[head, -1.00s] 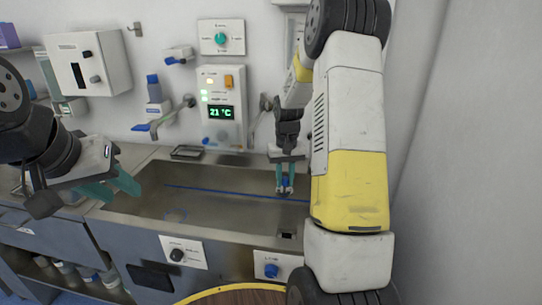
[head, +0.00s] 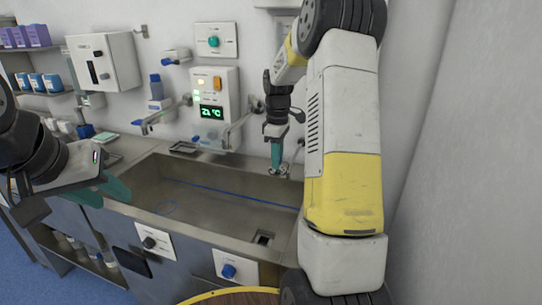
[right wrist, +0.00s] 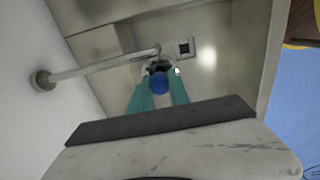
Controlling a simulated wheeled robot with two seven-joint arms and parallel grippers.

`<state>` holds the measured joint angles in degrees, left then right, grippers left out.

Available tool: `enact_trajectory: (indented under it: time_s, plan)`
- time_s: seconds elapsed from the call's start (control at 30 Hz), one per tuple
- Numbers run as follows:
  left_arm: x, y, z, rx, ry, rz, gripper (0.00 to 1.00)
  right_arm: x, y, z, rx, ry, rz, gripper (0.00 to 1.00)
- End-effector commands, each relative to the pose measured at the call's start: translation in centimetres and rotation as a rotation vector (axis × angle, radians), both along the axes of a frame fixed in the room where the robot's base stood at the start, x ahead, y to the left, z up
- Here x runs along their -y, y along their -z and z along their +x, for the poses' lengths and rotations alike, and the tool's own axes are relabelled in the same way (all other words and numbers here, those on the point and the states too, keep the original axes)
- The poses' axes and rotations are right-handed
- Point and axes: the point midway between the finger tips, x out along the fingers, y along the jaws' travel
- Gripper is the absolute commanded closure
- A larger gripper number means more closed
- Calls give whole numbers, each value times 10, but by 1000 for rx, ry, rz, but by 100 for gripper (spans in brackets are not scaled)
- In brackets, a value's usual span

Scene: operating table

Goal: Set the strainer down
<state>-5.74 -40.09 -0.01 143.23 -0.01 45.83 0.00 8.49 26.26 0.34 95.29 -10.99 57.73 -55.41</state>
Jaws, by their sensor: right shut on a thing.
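My right gripper (head: 277,160) is shut on the strainer (head: 284,170), which shows as a small metal piece below the teal fingertips. In the right wrist view the fingers hold its blue knob (right wrist: 160,83), with the metal part partly hidden behind it. The strainer is held near the back right corner of the steel sink (head: 205,200); whether it touches the rim I cannot tell. The square drain (head: 263,238) lies in the sink floor, nearer the front, and also shows in the right wrist view (right wrist: 184,47). My left gripper (head: 108,191) is open and empty by the sink's left front edge.
A faucet spout (head: 240,125) reaches out from the wall near my right gripper and also crosses the right wrist view (right wrist: 95,68). A second spout (head: 165,118) is further left. A small dark tray (head: 184,147) lies on the back rim. The basin is mostly clear.

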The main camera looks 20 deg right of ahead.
Motion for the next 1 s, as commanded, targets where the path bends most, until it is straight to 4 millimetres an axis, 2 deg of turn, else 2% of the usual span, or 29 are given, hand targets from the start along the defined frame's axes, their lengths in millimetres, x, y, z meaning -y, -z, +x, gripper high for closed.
enact_trajectory:
  time_s: [0.03, 0.3, 0.5, 0.6, 1.0]
  plan:
    - [0, 0, 0, 0, 0, 0, 64, 9, 1, 12, 0, 3, 0, 100]
    - [0, 0, 0, 0, 0, 0, 64, 51, 1, 68, 1, 4, 1, 100]
    - [0, 0, 0, 0, 0, 0, 64, 73, 1, 97, 1, 3, 0, 100]
    - [0, 0, 0, 0, 0, 0, 64, 80, 1, 106, 1, 3, 0, 100]
    - [0, 0, 0, 0, 0, 0, 64, 78, 39, 103, -4, 2, 2, 100]
